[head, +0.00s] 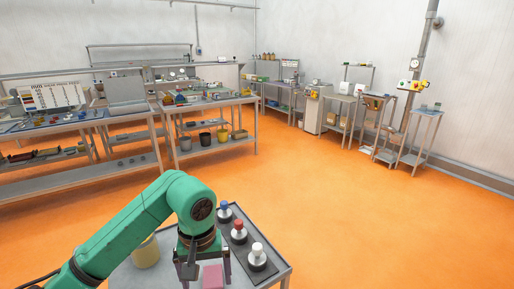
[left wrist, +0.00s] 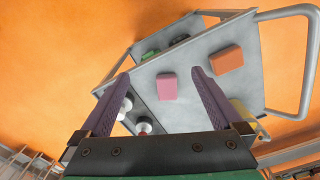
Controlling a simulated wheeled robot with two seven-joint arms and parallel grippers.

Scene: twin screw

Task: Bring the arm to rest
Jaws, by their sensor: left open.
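My left gripper (head: 206,281) hangs pointing down over the grey cart top at the bottom of the head view. In the left wrist view its two purple fingers (left wrist: 160,75) are spread apart with nothing between them touching. A pink block (left wrist: 167,87) lies on the cart top below, seen in the gap between the fingers. The pink block (head: 212,277) also shows in the head view, partly behind the gripper. The green left arm is bent at the elbow. My right gripper is in neither view.
The cart top (head: 277,268) bears a dark strip with blue (head: 224,206), red (head: 238,226) and white (head: 257,250) knobs. An orange block (left wrist: 226,60) and a yellow item (head: 145,253) are also on it. Workbenches (head: 210,103) stand behind; open orange floor lies to the right.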

